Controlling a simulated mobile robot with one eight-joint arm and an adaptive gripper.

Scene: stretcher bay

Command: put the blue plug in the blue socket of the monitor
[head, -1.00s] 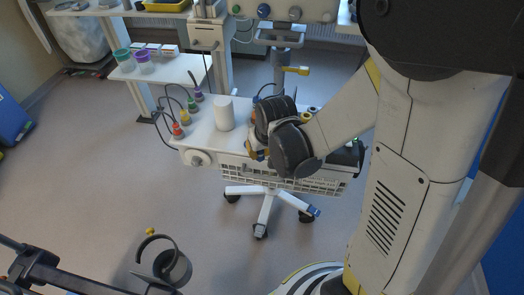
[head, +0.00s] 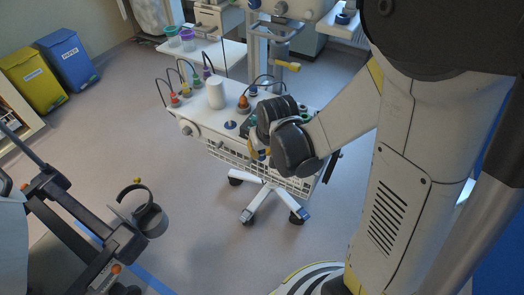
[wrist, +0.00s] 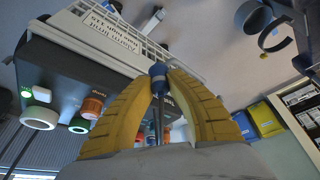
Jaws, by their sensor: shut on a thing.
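In the wrist view, the yellow fingers of my gripper (wrist: 158,84) are shut on the blue plug (wrist: 158,70), with a thin dark stem or cable behind it. In the head view, my gripper (head: 258,153) is at the front edge of the white trolley, and my wrist hides part of the trolley top. The monitor (head: 292,5) shows at the top edge, cut off, with a few round sockets on its front. One socket (head: 280,8) looks blue, but it is small. The gripper is well below and in front of the monitor.
A yellow handle (head: 287,65) sticks out behind. A stretcher rail with a ring holder (head: 150,219) stands front left. Floor between is clear.

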